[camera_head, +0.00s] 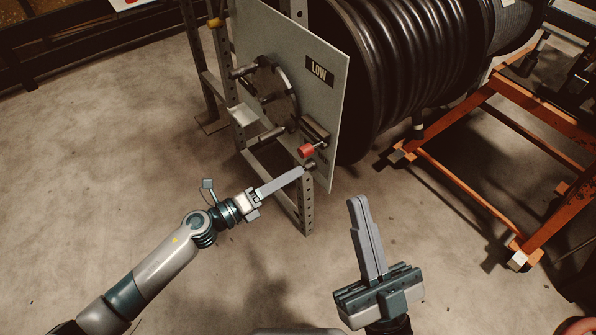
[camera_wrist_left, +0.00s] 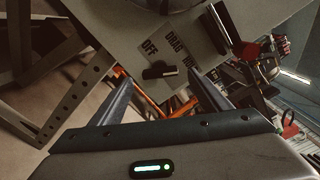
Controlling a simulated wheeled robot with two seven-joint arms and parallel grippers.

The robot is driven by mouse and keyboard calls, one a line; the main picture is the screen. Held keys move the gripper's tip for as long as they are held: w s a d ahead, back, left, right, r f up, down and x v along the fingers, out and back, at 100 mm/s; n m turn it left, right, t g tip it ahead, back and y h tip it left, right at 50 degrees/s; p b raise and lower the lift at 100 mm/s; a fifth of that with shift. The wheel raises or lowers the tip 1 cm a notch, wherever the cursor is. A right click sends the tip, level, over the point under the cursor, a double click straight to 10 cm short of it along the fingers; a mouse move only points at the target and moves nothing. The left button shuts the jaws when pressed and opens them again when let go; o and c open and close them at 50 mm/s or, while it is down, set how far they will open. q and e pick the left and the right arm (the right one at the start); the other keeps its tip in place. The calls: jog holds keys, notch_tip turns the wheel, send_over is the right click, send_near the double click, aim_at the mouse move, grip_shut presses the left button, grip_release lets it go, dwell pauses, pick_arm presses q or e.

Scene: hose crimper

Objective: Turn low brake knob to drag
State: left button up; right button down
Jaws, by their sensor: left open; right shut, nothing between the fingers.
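The low brake knob (camera_wrist_left: 158,71) is a small dark bar-shaped knob on the grey panel, below the printed words OFF (camera_wrist_left: 149,48) and DRAG (camera_wrist_left: 177,43) in the left wrist view. Its bar lies nearly level in that picture; I cannot tell which word it points to. My left gripper (camera_head: 301,171) is open at the panel's lower edge. In the left wrist view its fingertips (camera_wrist_left: 158,82) lie either side of the knob; contact is not clear. My right gripper (camera_head: 355,202) is shut and empty.
A round hub with several rods (camera_head: 272,93) is on the panel. A black hose reel (camera_head: 400,60) stands behind it, and an orange frame (camera_head: 540,130) at right. The floor in front is clear.

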aim_at(307, 167)
pick_arm(q)
jog(key=shift+x, duration=1.9)
jog(key=c, duration=1.1)
